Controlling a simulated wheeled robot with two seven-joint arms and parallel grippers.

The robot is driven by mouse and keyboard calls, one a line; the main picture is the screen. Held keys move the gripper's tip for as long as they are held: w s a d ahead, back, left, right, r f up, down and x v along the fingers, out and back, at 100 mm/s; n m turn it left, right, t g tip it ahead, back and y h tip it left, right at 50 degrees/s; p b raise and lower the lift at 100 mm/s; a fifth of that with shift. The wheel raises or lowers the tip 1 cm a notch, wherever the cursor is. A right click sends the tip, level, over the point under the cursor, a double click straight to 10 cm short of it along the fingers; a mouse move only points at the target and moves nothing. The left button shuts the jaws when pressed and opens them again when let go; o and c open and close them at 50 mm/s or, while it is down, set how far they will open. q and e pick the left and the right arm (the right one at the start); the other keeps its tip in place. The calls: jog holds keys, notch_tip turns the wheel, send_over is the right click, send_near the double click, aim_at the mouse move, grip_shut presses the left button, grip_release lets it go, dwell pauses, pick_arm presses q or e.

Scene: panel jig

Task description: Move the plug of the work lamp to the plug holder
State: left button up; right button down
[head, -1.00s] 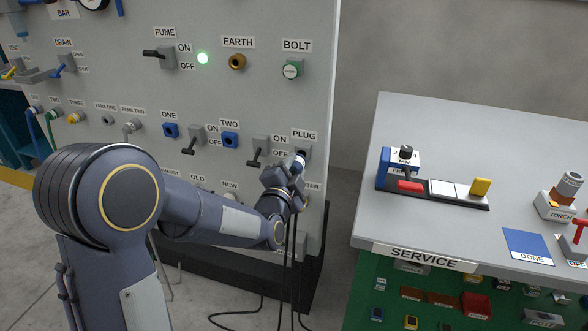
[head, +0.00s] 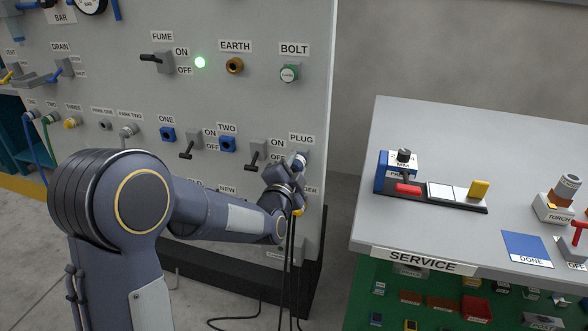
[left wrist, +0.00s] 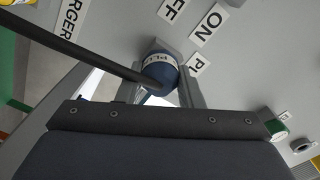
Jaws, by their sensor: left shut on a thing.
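The blue plug (left wrist: 160,76) with a pale lettered band sits between the two fingers of my left gripper (left wrist: 170,88) in the left wrist view. A thick dark cable runs from it to the upper left. In the head view my left gripper (head: 296,168) is at the panel, just below the PLUG label (head: 301,139), with the blue plug end (head: 299,160) showing at its tips. The grey plug holder (head: 304,155) is mostly hidden behind the gripper; I cannot tell how far the plug is seated. My right gripper is not in view.
A lever switch (head: 256,155) is close on the left of the gripper. Blue sockets ONE (head: 167,134) and TWO (head: 228,144) are further left. Dark cables (head: 289,250) hang below the gripper. The SERVICE bench (head: 440,150) stands to the right, across a gap.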

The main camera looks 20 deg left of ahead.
pick_arm(q)
jog(key=shift+w, duration=0.2)
jog(key=o, duration=1.2)
jog(key=shift+c, duration=0.2)
jog(key=shift+s, duration=0.15)
jog(key=s, duration=0.7)
jog(key=shift+s+a, duration=0.15)
jog(key=shift+s, duration=0.15)
